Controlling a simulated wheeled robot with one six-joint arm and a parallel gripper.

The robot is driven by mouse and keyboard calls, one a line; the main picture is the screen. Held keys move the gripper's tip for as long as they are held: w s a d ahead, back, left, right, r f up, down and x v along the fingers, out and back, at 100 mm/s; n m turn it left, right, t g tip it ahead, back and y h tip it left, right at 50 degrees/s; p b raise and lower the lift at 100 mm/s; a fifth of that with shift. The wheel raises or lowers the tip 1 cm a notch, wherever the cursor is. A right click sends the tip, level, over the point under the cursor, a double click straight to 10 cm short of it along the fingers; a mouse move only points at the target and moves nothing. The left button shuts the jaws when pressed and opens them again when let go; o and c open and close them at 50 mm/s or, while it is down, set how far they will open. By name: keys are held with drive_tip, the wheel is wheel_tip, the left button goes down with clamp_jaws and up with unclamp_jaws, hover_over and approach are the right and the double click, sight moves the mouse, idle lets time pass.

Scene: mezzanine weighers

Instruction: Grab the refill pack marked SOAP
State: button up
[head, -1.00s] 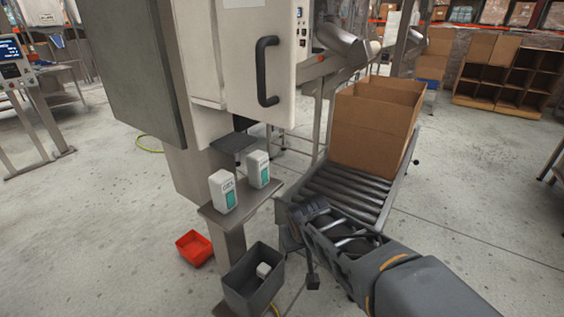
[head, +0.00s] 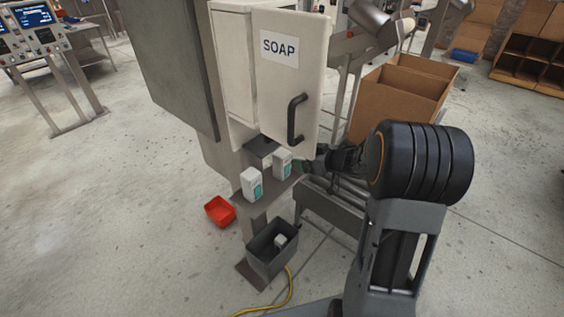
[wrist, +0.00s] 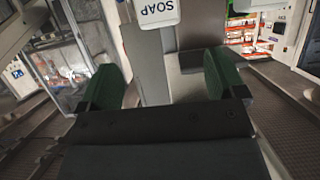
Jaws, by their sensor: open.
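Two white refill packs with green patches stand upright on a small grey shelf (head: 243,196) under the cabinet. They are a left pack (head: 251,184) and a right pack (head: 282,163); their lettering is too small to read in the head view. My gripper (head: 300,166) is at the right pack's right side, open and empty. In the wrist view its green-padded fingers (wrist: 165,88) are wide apart. Beyond them, at the top edge, a white pack (wrist: 157,12) shows SOAP upside down, cut off by the frame. I cannot tell which shelf pack it is.
The cabinet door (head: 240,75) above the shelf has a SOAP sign (head: 279,47) and a black handle (head: 296,120). A grey bin (head: 262,262) with a small white item, a red bin (head: 219,211) and a yellow cable (head: 290,285) are below. A cardboard box (head: 385,100) is behind my arm.

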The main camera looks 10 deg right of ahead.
sight(282, 153)
drive_tip(key=x, duration=1.1)
drive_tip(key=shift+r+p, duration=0.1)
drive_tip(key=shift+p, duration=0.2)
drive_tip(key=shift+c, duration=0.2)
drive_tip(key=c, duration=1.5)
drive_tip(key=shift+o, duration=0.2)
drive_tip(key=shift+r, duration=0.1)
